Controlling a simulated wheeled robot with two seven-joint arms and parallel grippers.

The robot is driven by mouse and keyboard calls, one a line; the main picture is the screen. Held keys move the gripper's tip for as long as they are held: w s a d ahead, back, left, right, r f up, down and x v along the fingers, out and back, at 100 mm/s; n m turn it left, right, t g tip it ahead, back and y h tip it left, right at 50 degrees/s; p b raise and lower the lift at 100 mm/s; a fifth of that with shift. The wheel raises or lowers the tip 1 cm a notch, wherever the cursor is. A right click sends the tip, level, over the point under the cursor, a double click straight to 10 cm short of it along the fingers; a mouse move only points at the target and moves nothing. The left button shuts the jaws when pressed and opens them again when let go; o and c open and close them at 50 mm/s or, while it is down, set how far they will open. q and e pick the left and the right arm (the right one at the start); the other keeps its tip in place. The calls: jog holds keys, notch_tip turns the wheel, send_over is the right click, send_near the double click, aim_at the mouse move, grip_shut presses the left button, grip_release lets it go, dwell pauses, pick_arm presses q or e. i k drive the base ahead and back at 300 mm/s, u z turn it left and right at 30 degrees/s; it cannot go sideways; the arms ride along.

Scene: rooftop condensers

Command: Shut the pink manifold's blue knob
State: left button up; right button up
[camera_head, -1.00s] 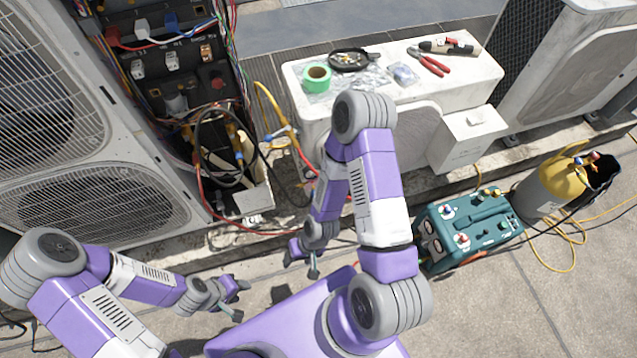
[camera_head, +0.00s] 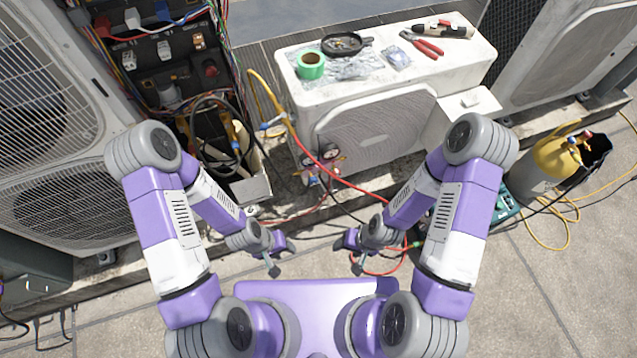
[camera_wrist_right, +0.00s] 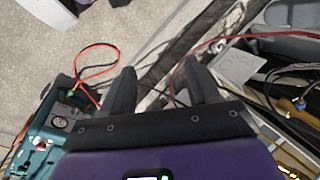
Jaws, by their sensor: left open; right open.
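The manifold (camera_head: 321,170), with small round gauges and pinkish parts, sits in front of the middle white condenser. Hoses run from it. Its blue knob is too small to make out clearly. My left gripper (camera_head: 280,258) is open and empty, below and left of the manifold. My right gripper (camera_head: 348,256) is open and empty, below and slightly right of it. Both are apart from the manifold. In the right wrist view the open fingers (camera_wrist_right: 160,82) have only floor and hoses beyond them, and I cannot make out the manifold there.
A red hose (camera_head: 362,186) crosses right of the manifold. An open electrical box (camera_head: 254,190) with loose wires stands left. The teal machine (camera_head: 505,205) is partly behind my right arm, near a yellow cylinder (camera_head: 553,160). Green tape (camera_head: 311,66) and tools lie on the white condenser (camera_head: 440,75).

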aim_at(313, 180)
jog(key=k, duration=1.3)
jog(key=u, duration=0.75)
jog(key=i, duration=1.5)
jog(key=z, duration=0.3)
